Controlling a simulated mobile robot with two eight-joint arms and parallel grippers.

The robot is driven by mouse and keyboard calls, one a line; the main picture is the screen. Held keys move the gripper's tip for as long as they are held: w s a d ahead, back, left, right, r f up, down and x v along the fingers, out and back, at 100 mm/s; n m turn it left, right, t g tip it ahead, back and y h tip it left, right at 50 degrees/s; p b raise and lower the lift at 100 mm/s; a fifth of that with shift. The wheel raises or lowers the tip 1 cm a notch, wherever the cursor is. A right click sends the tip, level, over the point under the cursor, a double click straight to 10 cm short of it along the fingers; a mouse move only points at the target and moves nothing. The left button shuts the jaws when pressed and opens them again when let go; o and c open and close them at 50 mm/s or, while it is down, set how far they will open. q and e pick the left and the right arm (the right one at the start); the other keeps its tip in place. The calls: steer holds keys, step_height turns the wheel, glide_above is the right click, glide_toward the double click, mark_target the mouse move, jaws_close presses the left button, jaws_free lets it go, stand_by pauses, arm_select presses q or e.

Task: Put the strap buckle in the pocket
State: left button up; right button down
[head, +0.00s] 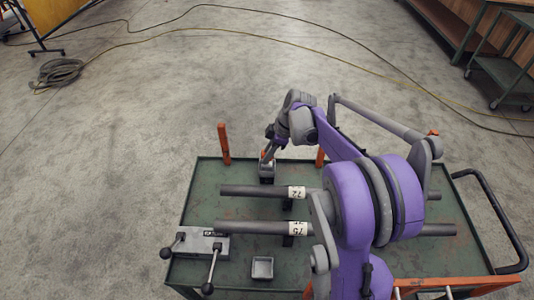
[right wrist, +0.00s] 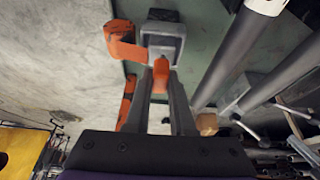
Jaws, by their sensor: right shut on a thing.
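My right gripper (head: 266,155) is over the far left part of the green cart top (head: 205,180). In the right wrist view its two fingers (right wrist: 161,88) are shut on a small orange piece (right wrist: 161,72), which I take to be the strap buckle. The piece is at the near edge of a small grey open box, the pocket (right wrist: 165,28); I cannot tell whether it is inside. The pocket also shows below the gripper in the head view (head: 267,174). My left gripper is not in view.
Two grey pipes, labelled 72 (head: 250,191) and 75 (head: 250,227), lie across the cart. A clamp block with levers (head: 205,244) and a second small grey tray (head: 262,268) are nearer. An orange post (head: 224,144) rises at the far left edge.

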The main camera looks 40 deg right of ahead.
steer(key=shift+f, duration=0.4)
steer(key=c, duration=0.7)
jaws_free()
steer(key=shift+r, duration=0.1)
steer(key=v, duration=1)
steer(key=shift+s+d+r+p, duration=0.15)
steer(key=shift+r+p, duration=0.1)
steer(key=shift+p, duration=0.15)
